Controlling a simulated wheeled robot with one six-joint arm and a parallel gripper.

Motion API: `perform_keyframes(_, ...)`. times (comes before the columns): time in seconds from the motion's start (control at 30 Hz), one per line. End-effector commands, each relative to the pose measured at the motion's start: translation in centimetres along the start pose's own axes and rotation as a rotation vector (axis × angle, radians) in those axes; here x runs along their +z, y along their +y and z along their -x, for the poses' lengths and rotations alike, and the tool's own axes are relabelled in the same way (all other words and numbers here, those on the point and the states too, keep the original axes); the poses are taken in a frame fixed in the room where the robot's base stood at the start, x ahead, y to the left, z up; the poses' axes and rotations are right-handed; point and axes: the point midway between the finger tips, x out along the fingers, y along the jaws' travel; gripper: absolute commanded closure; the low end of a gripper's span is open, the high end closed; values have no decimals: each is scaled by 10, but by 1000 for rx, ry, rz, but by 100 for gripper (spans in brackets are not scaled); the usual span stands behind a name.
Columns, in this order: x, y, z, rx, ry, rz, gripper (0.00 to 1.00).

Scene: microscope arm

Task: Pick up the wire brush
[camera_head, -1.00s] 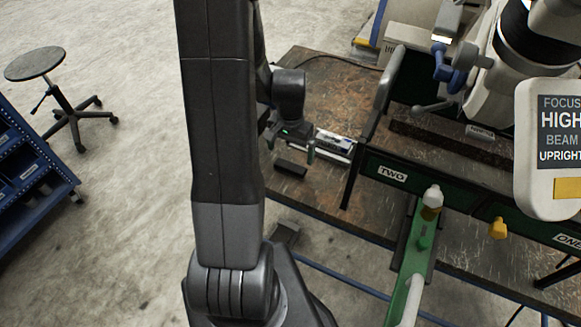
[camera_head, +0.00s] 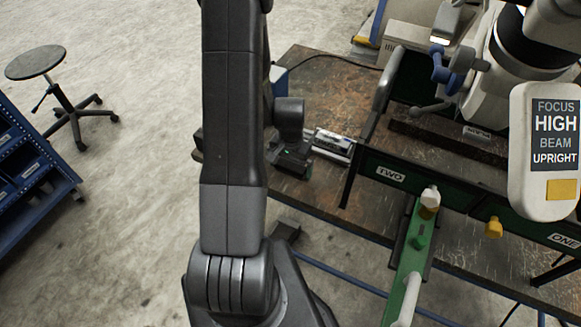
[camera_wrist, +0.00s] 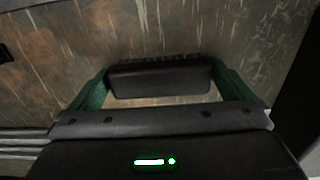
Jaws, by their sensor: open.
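A dark block with a ridged, bristle-like far edge, which looks like the wire brush (camera_wrist: 160,80), lies on the worn brown table in the wrist view. My gripper (camera_wrist: 160,70) is open, with one greenish finger to the left of the block and one to the right. The block spans most of the gap; I cannot tell whether the fingers touch it. In the head view my gripper (camera_head: 292,168) is low over the table's left part, and it hides the block there.
A small white-and-dark box (camera_head: 333,143) lies just right of my gripper. The green frame marked TWO (camera_head: 390,174) and the microscope (camera_head: 510,60) stand further right. A dark item (camera_head: 198,148) shows left of my arm. The table's front edge is near.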

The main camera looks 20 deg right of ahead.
Motion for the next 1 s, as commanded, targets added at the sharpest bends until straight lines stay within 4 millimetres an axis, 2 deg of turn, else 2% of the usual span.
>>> perform_keyframes(0.13, 0, 0, 0, 0, 0, 0, 0)
perform_keyframes(0.17, 0, 0, 0, 0, 0, 0, 4)
perform_keyframes(0.3, 0, 0, 0, 0, 0, 0, 31)
perform_keyframes(0.33, 0, 0, 0, 0, 0, 0, 33)
perform_keyframes(0.73, 0, 0, 5, -1, 1, 0, 33)
perform_keyframes(0.87, -1, 0, 16, -1, 3, 0, 33)
perform_keyframes(1.0, -1, -1, 34, -2, 6, 0, 33)
